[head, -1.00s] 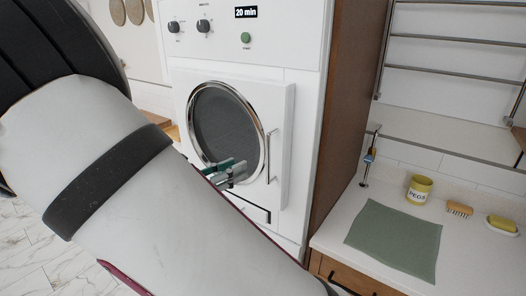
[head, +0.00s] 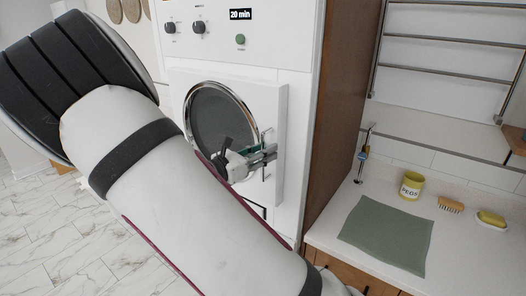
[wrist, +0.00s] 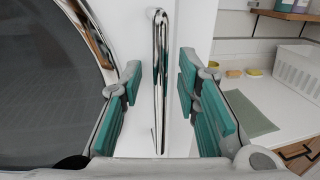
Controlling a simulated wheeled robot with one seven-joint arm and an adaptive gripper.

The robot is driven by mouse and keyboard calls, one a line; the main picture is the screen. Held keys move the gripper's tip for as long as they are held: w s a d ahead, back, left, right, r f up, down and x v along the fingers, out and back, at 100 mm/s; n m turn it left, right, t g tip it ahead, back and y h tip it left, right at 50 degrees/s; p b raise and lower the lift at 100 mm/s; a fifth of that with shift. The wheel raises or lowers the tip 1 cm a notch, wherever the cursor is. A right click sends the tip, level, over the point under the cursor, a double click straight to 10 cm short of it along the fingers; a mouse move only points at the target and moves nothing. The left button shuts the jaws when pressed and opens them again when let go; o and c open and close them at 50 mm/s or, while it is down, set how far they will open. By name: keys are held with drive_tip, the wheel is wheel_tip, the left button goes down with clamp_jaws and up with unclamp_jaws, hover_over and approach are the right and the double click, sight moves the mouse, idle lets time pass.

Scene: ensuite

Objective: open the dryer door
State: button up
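The white dryer door (head: 270,105) has a round dark window with a chrome rim and looks shut. Its upright chrome bar handle (wrist: 160,85) runs down the middle of the wrist view; in the head view it is partly covered by my gripper (head: 262,157). In the wrist view my gripper (wrist: 157,90) is open, with one teal-padded finger on each side of the handle. Gaps show between the handle and both fingers. The window (wrist: 45,85) is left of the handle.
The dryer's panel has knobs, a green button (head: 240,39) and a "20 min" display. A counter to the right holds a green cloth (head: 387,232), a yellow pegs cup (head: 411,185), a brush (head: 451,204) and a soap dish (head: 491,219). Marble floor lies left.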

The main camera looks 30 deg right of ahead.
drive_tip(key=shift+c, duration=0.2)
clamp_jaws()
drive_tip(key=shift+a, duration=0.1)
